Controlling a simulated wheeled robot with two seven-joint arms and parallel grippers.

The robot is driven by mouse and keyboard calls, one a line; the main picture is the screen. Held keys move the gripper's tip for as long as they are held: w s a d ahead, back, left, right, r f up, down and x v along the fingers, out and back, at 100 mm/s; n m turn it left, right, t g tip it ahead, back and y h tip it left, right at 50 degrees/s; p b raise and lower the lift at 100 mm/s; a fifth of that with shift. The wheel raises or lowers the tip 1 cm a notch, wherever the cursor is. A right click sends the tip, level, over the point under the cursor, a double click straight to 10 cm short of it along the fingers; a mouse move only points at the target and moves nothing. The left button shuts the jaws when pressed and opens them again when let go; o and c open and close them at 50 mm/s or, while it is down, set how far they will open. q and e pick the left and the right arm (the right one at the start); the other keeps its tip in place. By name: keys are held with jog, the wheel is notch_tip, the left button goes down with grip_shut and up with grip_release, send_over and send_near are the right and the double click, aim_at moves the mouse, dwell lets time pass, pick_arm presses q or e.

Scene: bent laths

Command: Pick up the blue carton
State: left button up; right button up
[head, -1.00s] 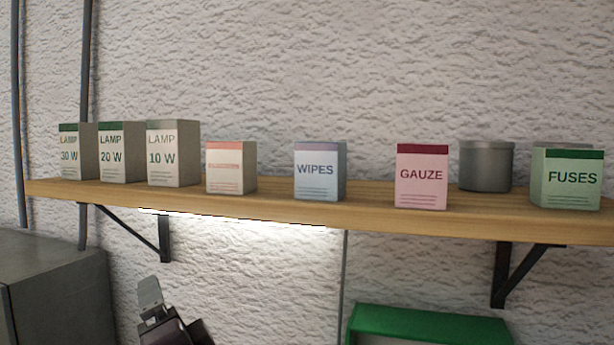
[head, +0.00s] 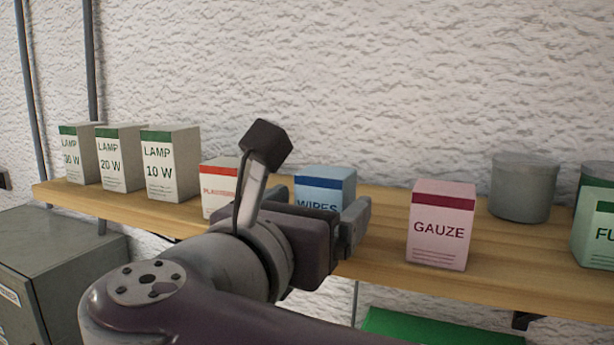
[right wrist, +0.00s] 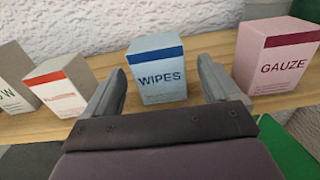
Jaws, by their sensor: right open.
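The blue carton, labelled WIPES (head: 325,183), stands upright on the wooden shelf (head: 385,222). In the head view its lower part is hidden behind my right gripper (head: 318,207). In the right wrist view the blue carton (right wrist: 157,75) stands ahead, between the two fingers of my right gripper (right wrist: 165,92). These fingers are apart and hold nothing. I cannot tell whether the fingers overlap the carton's sides in depth. My left gripper is not in view.
A pink GAUZE carton (head: 440,228) stands right of the blue one, and a white carton with red print (head: 215,180) stands left. A grey cabinet (head: 60,255) is below left.

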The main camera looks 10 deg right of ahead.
aim_at(317, 202)
jog(key=shift+w+d+r+p, duration=0.25)
jog(key=shift+w+d+p, duration=0.25)
jog(key=shift+w, duration=0.15)
jog(key=shift+w+d+r+p, duration=0.2)
jog(key=shift+w+d+p, duration=0.2)
jog(key=shift+w+p, duration=0.15)
jog(key=shift+w+d+f, duration=0.15)
jog(key=shift+w+f, duration=0.1)
jog(key=shift+w, duration=0.05)
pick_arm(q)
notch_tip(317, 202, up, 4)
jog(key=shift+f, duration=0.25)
pick_arm(e)
jog(key=shift+f, duration=0.1)
jog(key=c, duration=1.1)
jog(key=shift+o, duration=0.2)
